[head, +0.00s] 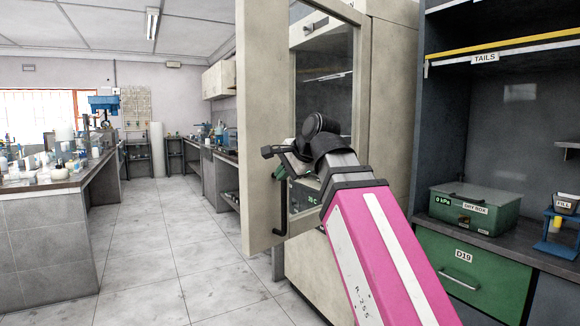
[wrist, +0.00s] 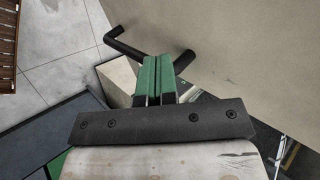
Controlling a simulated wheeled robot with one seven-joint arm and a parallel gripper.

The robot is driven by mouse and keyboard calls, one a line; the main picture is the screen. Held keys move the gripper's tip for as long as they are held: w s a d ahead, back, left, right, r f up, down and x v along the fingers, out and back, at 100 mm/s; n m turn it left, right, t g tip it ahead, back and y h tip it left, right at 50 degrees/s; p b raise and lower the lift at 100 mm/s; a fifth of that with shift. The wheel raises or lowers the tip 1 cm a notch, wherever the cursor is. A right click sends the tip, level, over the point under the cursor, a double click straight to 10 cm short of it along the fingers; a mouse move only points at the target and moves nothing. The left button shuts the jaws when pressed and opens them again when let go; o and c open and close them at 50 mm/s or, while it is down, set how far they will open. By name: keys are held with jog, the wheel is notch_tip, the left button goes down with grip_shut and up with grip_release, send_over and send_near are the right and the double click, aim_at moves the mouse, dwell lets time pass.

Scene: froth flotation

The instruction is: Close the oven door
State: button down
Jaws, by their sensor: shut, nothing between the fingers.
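The oven door (head: 262,90) is a tall beige panel standing open at the centre of the head view. Its black bar handle (head: 279,232) is on the lower part; the handle also shows in the wrist view (wrist: 132,48), beside the beige door face (wrist: 240,60). The beige oven body (head: 312,272) stands behind, partly hidden by my arm. My gripper (head: 279,173) is in front of the door, above the handle in the picture. In the wrist view its green fingers (wrist: 155,60) are together and empty, overlapping the handle's middle; I cannot tell whether they touch it.
A green D19 drawer (head: 470,275) and a green dry box (head: 474,207) on the bench are at the right. A tiled workbench (head: 45,240) stands at the left. The tiled floor (head: 165,230) between is clear.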

aim_at(263, 182)
jog(key=w+a, duration=0.1)
jog(key=w+a+f, duration=0.1)
jog(key=w+a, duration=0.1)
jog(key=shift+a+f, duration=0.1)
jog(key=shift+f, duration=0.2)
jog(key=shift+w+a, duration=0.45)
jog(key=shift+a, duration=0.1)
